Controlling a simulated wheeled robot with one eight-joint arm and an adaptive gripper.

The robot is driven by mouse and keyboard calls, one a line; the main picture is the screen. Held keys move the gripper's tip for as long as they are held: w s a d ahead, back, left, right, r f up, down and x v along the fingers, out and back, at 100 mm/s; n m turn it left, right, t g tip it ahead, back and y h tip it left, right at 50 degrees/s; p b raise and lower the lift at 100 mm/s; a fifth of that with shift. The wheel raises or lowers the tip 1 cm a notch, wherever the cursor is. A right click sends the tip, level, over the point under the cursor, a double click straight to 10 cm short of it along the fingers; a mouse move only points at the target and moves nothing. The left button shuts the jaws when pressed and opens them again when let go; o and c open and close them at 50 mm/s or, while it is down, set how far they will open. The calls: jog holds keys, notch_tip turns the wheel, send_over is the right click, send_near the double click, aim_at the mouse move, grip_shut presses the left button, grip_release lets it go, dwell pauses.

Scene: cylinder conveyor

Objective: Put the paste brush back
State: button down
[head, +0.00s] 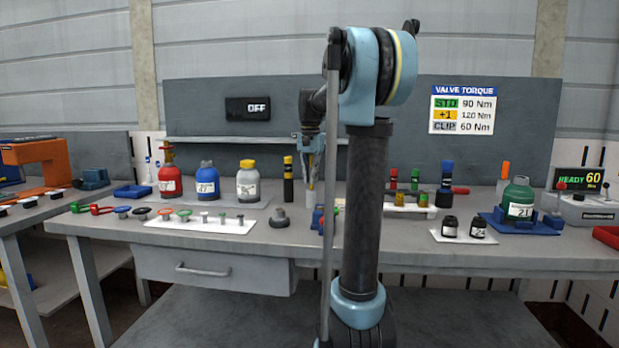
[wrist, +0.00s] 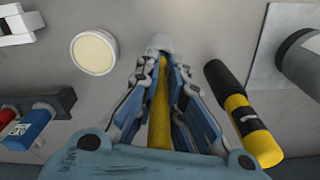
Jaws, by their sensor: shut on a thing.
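My gripper (wrist: 160,70) is shut on a thin yellow stick, which I take to be the paste brush (wrist: 159,105). In the head view my gripper (head: 311,176) points down over the back of the grey bench, just right of a black-and-yellow cylinder (head: 288,182). A pale yellowish bit of the held brush shows between the fingers there. I cannot tell whether its lower end touches anything.
In the wrist view the black-and-yellow cylinder (wrist: 243,115) is close on the right, and a round cream-topped thing (wrist: 93,52) is on the left. A blue-and-red item (wrist: 30,127) is farther left. A grey-and-yellow bottle (head: 247,183) stands on a mat. My arm hides part of the bench.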

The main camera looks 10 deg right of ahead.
jog(key=shift+f, duration=1.35)
jog(key=c, duration=1.6)
grip_release()
jog(key=shift+c, duration=0.2)
jog(key=shift+r, duration=0.1)
jog(key=shift+r, duration=2.9)
jog(key=shift+s, duration=0.1)
